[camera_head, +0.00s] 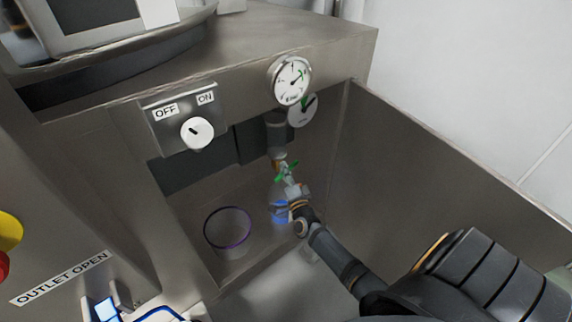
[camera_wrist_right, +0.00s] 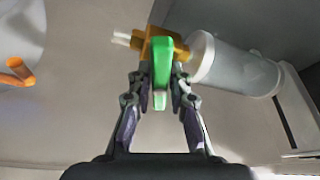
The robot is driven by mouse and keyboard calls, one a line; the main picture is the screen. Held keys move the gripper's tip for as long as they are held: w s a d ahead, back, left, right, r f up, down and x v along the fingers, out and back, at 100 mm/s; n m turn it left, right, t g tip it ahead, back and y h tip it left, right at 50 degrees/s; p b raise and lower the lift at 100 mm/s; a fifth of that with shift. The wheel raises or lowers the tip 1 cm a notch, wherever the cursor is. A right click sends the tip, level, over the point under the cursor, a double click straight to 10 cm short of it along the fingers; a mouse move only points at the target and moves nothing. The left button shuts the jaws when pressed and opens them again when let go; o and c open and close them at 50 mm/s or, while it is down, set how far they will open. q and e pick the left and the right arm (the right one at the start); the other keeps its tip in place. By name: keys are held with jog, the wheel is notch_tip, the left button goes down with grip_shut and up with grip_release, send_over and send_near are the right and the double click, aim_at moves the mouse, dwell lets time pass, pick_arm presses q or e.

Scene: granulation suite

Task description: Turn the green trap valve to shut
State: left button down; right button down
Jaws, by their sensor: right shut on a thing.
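The green trap valve handle (camera_head: 288,171) is on the pipe fitting below a grey cylinder (camera_head: 277,131) in the steel recess. In the right wrist view the green handle (camera_wrist_right: 162,60) stands lengthwise between my fingers, in front of an orange-brown valve body (camera_wrist_right: 148,44). My right gripper (camera_head: 287,190) reaches in from the lower right and is shut on the handle; the right wrist view shows its fingertips (camera_wrist_right: 160,82) on both sides of it. The fingers partly cover the fitting in the head view. I do not make out my left gripper.
A round dial gauge (camera_head: 291,80) and an OFF/ON switch (camera_head: 197,133) are on the panel above. A clear cup with a purple rim (camera_head: 228,228) stands left of my gripper. A steel wall (camera_head: 430,190) bounds the right. An OUTLET OPEN label (camera_head: 60,278) is at lower left.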

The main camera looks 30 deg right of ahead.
jog(key=m+g+p, duration=0.1)
jog(key=m+p, duration=0.1)
jog(key=shift+r+m, duration=0.15)
jog(key=shift+m, duration=0.25)
jog(key=shift+m+p, duration=0.6)
jog(key=shift+p, duration=0.05)
jog(key=shift+f, duration=0.2)
jog(key=c, duration=1.3)
grip_release()
jog(key=shift+o, duration=0.2)
